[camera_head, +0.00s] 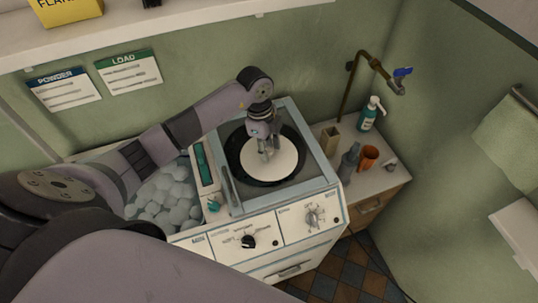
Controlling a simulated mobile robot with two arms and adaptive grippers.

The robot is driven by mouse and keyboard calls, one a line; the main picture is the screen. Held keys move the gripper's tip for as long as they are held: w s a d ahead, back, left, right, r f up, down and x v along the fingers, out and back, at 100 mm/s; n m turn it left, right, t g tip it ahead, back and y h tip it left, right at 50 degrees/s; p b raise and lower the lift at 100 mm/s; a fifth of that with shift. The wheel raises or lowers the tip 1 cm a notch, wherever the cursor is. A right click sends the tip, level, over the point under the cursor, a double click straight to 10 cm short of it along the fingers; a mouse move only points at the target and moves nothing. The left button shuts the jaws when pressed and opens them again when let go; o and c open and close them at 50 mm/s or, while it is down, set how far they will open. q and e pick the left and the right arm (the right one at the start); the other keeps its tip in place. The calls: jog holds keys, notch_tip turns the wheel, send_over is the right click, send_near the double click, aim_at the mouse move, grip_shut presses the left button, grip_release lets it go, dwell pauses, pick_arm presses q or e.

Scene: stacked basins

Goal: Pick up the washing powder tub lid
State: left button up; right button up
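A pale, round, flat disc (283,161) lies inside a black round opening in the top of a white twin-tub washing machine (262,221). It is the only lid-like thing I see, but I cannot tell for sure that it is the washing powder tub lid. My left gripper (265,153) points down over the disc's left part and hides some of it. I cannot tell whether its fingers touch the disc, or whether they are open or shut. My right gripper is not in view.
The machine's left tub holds pale foam-like lumps (166,195). A brass tap (378,70) and a shelf (150,32) hang above.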

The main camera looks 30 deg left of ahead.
pick_arm(q)
grip_shut()
dwell(0.3)
